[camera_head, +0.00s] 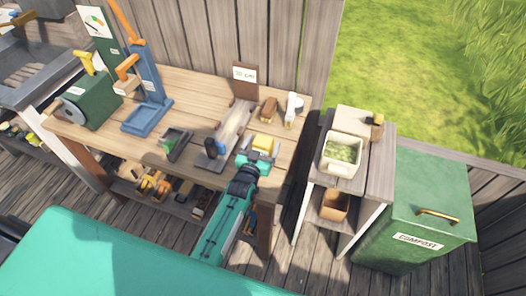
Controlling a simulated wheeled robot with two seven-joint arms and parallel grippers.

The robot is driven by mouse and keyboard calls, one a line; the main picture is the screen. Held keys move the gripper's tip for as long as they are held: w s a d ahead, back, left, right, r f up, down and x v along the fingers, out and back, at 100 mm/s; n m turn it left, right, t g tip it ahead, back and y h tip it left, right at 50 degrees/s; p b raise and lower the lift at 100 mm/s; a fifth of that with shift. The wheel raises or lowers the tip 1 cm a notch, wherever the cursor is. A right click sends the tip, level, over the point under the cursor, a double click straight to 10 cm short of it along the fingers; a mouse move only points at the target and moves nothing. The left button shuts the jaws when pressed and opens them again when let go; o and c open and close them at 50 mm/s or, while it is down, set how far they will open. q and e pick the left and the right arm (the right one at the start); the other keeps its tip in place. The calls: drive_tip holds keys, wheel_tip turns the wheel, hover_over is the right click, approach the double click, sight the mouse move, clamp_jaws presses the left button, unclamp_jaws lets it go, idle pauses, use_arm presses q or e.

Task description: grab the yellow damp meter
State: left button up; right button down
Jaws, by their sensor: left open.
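A small yellow block-like thing (264,141), which looks like the damp meter, lies near the right front of the wooden workbench (205,88). My left gripper (257,155), teal and dark, is open just in front of it, with its tips close to its near side. I cannot tell whether they touch it. The gripper hides part of the bench around it. My right gripper is not in view.
A grey long tool (228,132) lies just left of the gripper. A brown block (268,109) and white bottle (292,110) stand behind. A blue stand (147,100) and green machine (90,102) are at left. A side shelf and green compost bin (415,210) are right.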

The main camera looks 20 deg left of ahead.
use_arm(q)
drive_tip(key=shift+w, duration=0.45)
drive_tip(key=c, duration=1.7)
clamp_jaws()
drive_tip(key=shift+r, duration=0.15)
